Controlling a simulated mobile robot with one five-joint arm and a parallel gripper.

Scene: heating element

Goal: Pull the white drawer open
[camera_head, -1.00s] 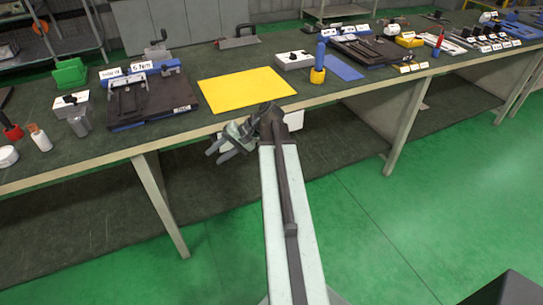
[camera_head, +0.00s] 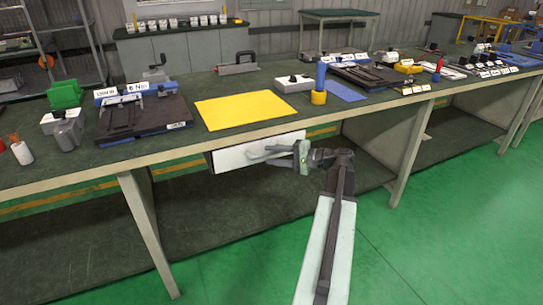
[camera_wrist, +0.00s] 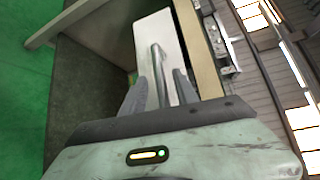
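The white drawer (camera_head: 232,158) hangs under the front edge of the workbench, below the yellow mat, and looks closed. Its grey bar handle (camera_head: 262,150) runs across the front. My gripper (camera_head: 274,155) is at the right part of the handle in the head view. In the wrist view the white drawer front (camera_wrist: 170,27) lies ahead, and the handle (camera_wrist: 157,62) reaches in between the two fingers of my gripper (camera_wrist: 160,76). The fingers are apart, with a gap visible on each side of the bar. Whether either finger touches the handle is hard to tell.
The workbench (camera_head: 75,178) carries a yellow mat (camera_head: 247,110), a dark fixture (camera_head: 142,118) and a yellow and blue holder (camera_head: 319,95). Bench legs (camera_head: 148,235) stand left and right of the drawer. The green floor (camera_head: 430,235) in front is clear.

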